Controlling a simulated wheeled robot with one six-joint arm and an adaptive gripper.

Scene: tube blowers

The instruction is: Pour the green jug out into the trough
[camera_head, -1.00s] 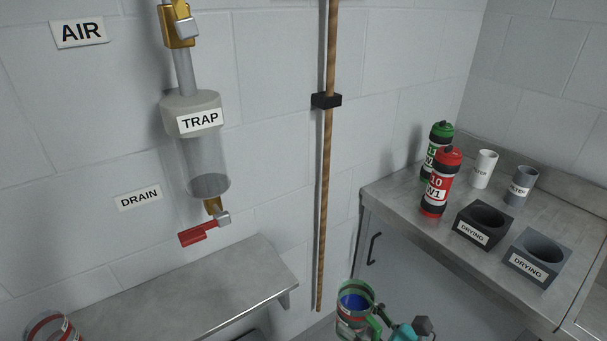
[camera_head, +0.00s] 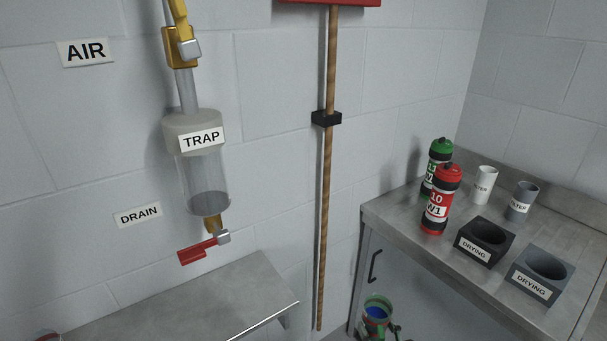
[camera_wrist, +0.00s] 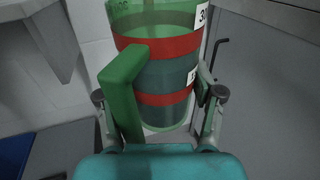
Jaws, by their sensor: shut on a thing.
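The green jug (camera_wrist: 175,75) is see-through with red bands and white labels, and its thick green handle (camera_wrist: 122,85) faces me. My gripper (camera_wrist: 160,97) is shut on the jug, its two fingers on either side of it in the wrist view. In the head view the jug (camera_head: 377,313) is at the bottom edge, near the bench's left leg, roughly upright with blue inside. My gripper is mostly cut off there. I cannot make out a trough for certain in either view.
A metal shelf (camera_head: 190,305) juts from the wall at lower left, below the trap (camera_head: 200,165) and its red drain handle (camera_head: 197,251). A bench (camera_head: 440,262) at right holds bottles, filters and drying blocks. A wooden pole (camera_head: 326,200) hangs between. A blue surface (camera_wrist: 14,155) shows at lower left.

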